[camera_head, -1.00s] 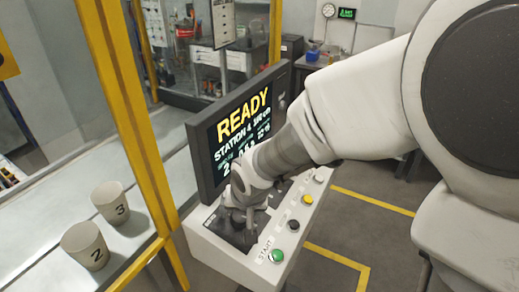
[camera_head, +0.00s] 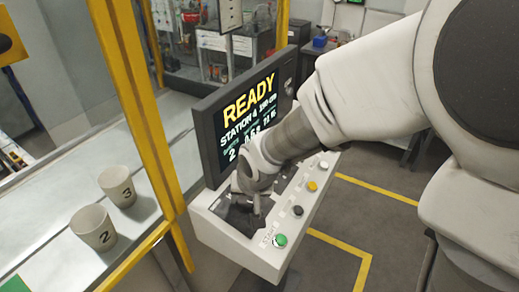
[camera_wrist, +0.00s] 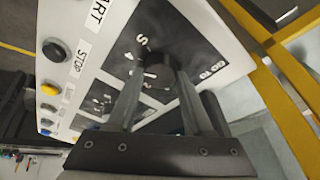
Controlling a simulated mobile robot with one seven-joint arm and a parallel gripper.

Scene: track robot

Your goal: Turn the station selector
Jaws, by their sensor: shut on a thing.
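The station selector is a dark round knob (camera_wrist: 158,76) on a black dial plate (camera_wrist: 180,32) of the white control panel. In the wrist view my gripper (camera_wrist: 157,68) is shut on the knob, one finger on each side. The digits 4 and 5 show on the plate beside it. In the head view my gripper (camera_head: 254,203) reaches down to the panel (camera_head: 218,228) below the screen (camera_head: 247,115), and it hides most of the knob. The screen reads READY and STATION 4; its smaller lines are partly blurred.
A green START button (camera_head: 280,240), a black STOP button (camera_head: 298,210), a yellow button (camera_head: 312,186) and a white button (camera_head: 323,165) line the panel's right edge. A yellow post (camera_head: 140,110) stands left. Cups 2 (camera_head: 92,225) and 3 (camera_head: 117,183) stand behind it.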

